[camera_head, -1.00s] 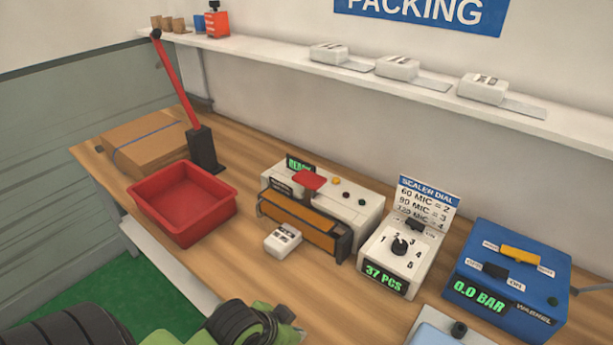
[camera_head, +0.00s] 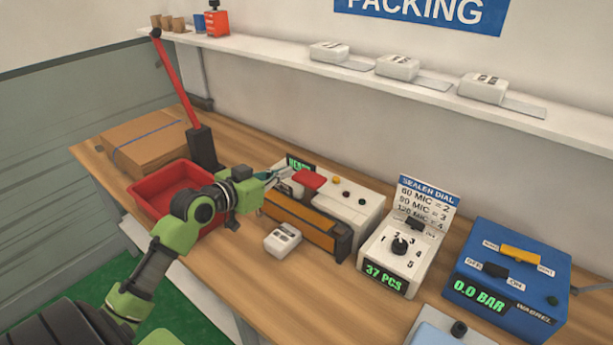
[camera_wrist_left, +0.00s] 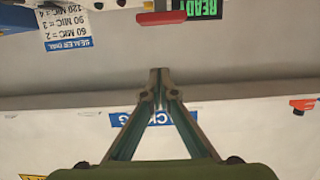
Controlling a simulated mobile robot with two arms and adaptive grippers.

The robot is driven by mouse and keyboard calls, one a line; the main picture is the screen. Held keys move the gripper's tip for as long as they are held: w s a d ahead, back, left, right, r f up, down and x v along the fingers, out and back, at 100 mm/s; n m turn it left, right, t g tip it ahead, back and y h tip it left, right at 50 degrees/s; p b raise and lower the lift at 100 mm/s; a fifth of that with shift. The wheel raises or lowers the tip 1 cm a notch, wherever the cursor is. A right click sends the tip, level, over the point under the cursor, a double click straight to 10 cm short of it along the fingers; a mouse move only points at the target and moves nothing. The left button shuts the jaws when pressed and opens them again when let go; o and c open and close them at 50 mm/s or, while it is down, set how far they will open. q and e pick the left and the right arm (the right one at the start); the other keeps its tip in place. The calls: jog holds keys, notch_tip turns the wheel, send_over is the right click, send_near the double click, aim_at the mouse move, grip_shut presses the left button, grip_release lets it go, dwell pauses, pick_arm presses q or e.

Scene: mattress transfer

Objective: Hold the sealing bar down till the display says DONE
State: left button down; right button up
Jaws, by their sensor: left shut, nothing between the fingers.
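The sealer (camera_head: 350,200) is a white box on the bench with an orange front bar (camera_head: 298,222) and a red handle pad (camera_head: 310,178) on top. My left gripper (camera_head: 284,174) is shut and empty, close to the left of the red pad; contact cannot be told. The sealer's small display (camera_head: 297,163) is partly hidden behind the gripper in the head view. The wrist view, upside down, shows the display (camera_wrist_left: 200,7) reading READY in green. The red pad (camera_wrist_left: 160,18) also shows there, beyond the shut fingertips (camera_wrist_left: 158,73). My right gripper is out of view.
A red bin (camera_head: 150,198) stands left, partly behind my left arm, near a red lever (camera_head: 175,80) and a cardboard box (camera_head: 145,140). A small white block (camera_head: 282,239) lies before the sealer. A dial box (camera_head: 397,255) and blue machine (camera_head: 510,275) stand right.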

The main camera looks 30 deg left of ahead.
pick_arm(q)
jog(key=p, duration=0.3)
send_over(307, 182)
notch_tip(307, 182, down, 2)
jog(key=shift+s+a+f, duration=0.1)
jog(key=shift+s+a, duration=0.05)
jog(key=f, duration=0.3)
jog(key=shift+w+f, duration=0.15)
jog(key=shift+w, duration=0.1)
jog(key=shift+f, duration=0.55)
